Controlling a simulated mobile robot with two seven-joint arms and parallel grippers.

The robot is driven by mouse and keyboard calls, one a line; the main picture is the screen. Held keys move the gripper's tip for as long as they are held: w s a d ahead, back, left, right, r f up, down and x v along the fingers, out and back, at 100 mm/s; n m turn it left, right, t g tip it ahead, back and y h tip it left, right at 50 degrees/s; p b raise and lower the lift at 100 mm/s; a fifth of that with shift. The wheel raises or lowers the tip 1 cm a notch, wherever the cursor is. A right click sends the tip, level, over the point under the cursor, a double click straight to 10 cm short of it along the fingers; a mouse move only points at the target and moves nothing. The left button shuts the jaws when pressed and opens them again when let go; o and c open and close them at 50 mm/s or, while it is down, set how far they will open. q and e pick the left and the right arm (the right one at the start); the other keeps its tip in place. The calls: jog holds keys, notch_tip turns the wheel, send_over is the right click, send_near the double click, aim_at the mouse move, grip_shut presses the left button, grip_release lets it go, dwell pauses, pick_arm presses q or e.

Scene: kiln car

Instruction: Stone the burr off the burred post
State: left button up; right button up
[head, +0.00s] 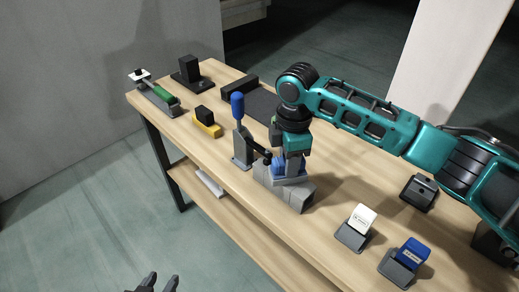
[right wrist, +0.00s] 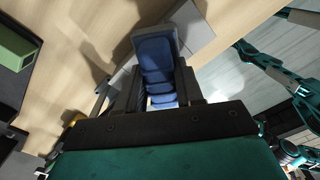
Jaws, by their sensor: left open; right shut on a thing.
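My right gripper (head: 288,160) is shut on a blue-handled tool (head: 283,170) with a grey base, which I take to be the stone. The blue grip also shows between the fingers in the right wrist view (right wrist: 157,68). The tool is at the top of a pale grey block (head: 297,196) on the bench, perhaps the post; I cannot tell whether they touch. No burr can be made out. A clamp (head: 242,148) with a blue handle stands beside the block, its dark arm reaching toward it. My left gripper (head: 158,285) is open and empty, low off the bench's front edge.
On the wooden bench (head: 330,240), a white block (head: 362,218) and a blue block (head: 411,251) sit in grey holders at the right. A black-and-yellow block (head: 207,122), a green-handled item (head: 160,94) and a black block (head: 189,68) stand at the left.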

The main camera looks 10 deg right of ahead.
jog(key=shift+f, duration=0.1)
jog(key=shift+s+d, duration=0.6)
jog(key=shift+s, duration=0.25)
jog(key=shift+s+d, duration=0.65)
jog(key=shift+s, duration=0.2)
jog(key=shift+w, duration=0.1)
jog(key=shift+w+a, duration=1.3)
jog(key=shift+w, duration=0.3)
jog(key=shift+r, duration=3.5)
